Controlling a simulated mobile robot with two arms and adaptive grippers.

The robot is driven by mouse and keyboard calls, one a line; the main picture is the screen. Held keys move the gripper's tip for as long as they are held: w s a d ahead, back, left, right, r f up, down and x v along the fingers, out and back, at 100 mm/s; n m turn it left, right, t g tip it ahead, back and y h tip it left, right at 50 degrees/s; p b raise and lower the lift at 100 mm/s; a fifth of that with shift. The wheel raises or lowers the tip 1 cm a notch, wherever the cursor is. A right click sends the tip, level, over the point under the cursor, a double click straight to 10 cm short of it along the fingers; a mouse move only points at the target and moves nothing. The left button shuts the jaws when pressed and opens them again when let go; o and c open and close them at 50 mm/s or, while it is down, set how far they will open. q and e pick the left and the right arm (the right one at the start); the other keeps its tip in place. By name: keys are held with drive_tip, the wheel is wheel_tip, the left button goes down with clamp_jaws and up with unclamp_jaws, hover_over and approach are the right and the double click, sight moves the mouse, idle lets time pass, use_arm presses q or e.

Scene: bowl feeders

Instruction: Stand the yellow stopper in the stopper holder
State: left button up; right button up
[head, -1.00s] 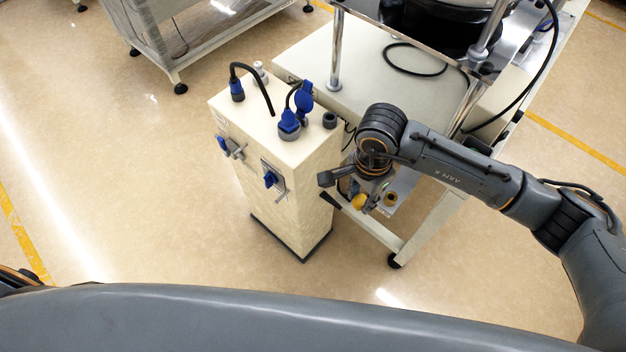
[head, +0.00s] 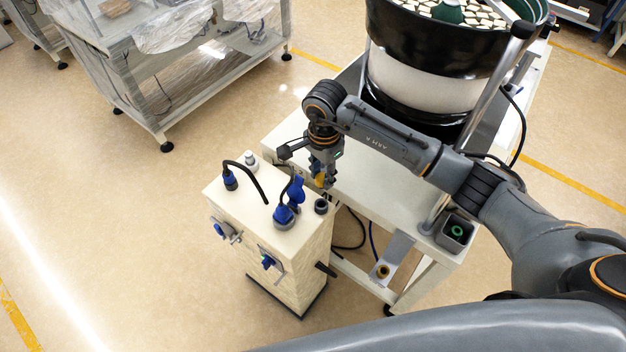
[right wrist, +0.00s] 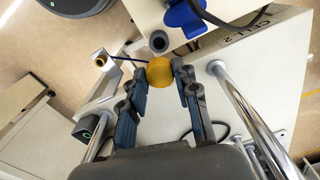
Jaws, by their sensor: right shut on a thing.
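The yellow stopper (head: 320,181) is held in the fingertips of my right gripper (head: 323,176), above the back right edge of the cream cabinet. In the right wrist view the stopper (right wrist: 159,71) shows as a round yellow end between the two fingers (right wrist: 163,80). A short dark open cup (head: 321,206), which looks like the stopper holder, stands on the cabinet's top right corner. It shows just beyond the stopper in the right wrist view (right wrist: 158,41) and looks empty. The stopper appears apart from it; the height gap is unclear. My left gripper is out of view.
The cream cabinet (head: 238,204) carries blue plugs (head: 284,216) with black cables close to the cup. A bracket with a brass-coloured ring (head: 382,271) and a dark box with a green ring (head: 457,230) are at right. The bowl feeder (head: 428,70) and metal posts stand behind.

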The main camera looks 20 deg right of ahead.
drive_tip(key=shift+s+f+b, duration=0.2)
drive_tip(key=shift+f+b, duration=0.4)
drive_tip(key=shift+f, duration=0.35)
wheel_tip(320, 180, down, 4)
drive_tip(key=b, duration=0.2)
drive_tip(key=shift+w+f+b, duration=0.1)
drive_tip(key=shift+f+b, duration=0.05)
drive_tip(key=shift+b, duration=0.25)
drive_tip(key=shift+f+b, duration=0.35)
drive_tip(key=shift+b, duration=0.05)
drive_tip(key=shift+f+b, duration=0.15)
drive_tip(key=shift+b, duration=0.75)
idle(0.8)
drive_tip(key=shift+f+b, duration=1.2)
drive_tip(key=shift+b, duration=0.05)
idle(0.5)
